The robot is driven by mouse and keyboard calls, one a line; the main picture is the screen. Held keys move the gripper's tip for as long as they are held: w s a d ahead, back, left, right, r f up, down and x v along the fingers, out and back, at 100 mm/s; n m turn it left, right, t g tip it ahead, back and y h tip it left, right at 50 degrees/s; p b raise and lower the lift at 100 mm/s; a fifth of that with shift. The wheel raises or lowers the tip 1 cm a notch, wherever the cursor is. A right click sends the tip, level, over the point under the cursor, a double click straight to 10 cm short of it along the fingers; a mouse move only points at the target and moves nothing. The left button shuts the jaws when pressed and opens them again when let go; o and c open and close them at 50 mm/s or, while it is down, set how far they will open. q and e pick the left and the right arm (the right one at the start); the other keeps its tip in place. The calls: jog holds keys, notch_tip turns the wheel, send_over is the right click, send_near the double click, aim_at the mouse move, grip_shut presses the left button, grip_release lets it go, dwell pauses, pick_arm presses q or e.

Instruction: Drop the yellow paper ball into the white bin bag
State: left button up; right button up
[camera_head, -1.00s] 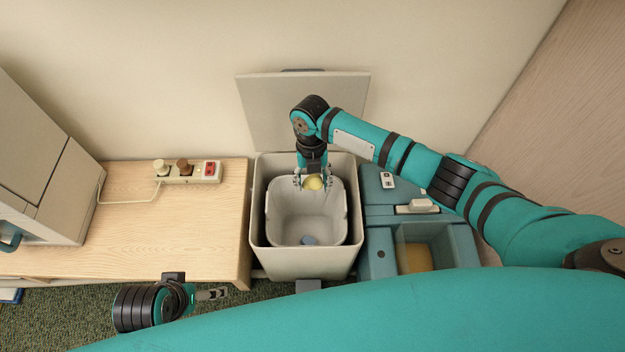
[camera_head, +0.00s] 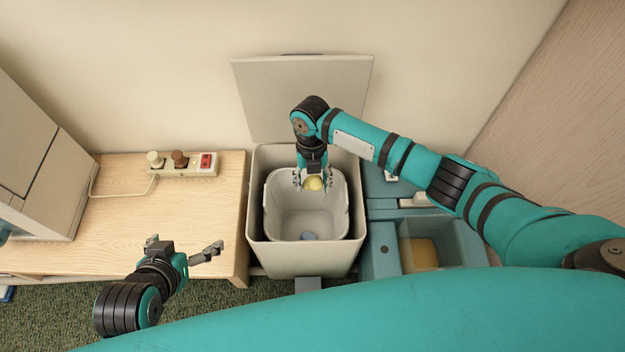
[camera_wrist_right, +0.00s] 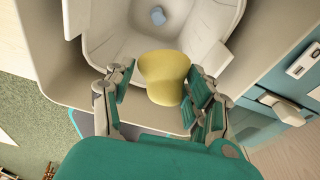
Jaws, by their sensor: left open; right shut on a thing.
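The yellow paper ball (camera_head: 314,184) is held between the fingers of my right gripper (camera_head: 313,182), over the back part of the bin opening. In the right wrist view the ball (camera_wrist_right: 164,77) sits between the fingers of the gripper (camera_wrist_right: 163,90). The white bin bag (camera_head: 290,222) lines the open bin (camera_head: 305,262), and it also shows beyond the ball in the right wrist view (camera_wrist_right: 112,38). A small blue-grey thing (camera_head: 309,236) lies at the bottom of the bag. My left gripper (camera_head: 212,253) is open and empty over the wooden table's front right part.
The bin's lid (camera_head: 303,95) stands open against the wall. A wooden table (camera_head: 120,220) with a power strip (camera_head: 190,164) is left of the bin. A blue-grey unit (camera_head: 380,245) with an open compartment stands right of it.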

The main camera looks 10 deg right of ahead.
jog(key=o, duration=0.8)
jog(key=shift+r, duration=0.1)
jog(key=r, duration=0.4)
jog(key=w+r, duration=0.1)
jog(key=r, duration=0.6)
jog(key=shift+w+d+r, duration=0.1)
jog(key=shift+w+r, duration=0.25)
jog(key=shift+w, duration=0.05)
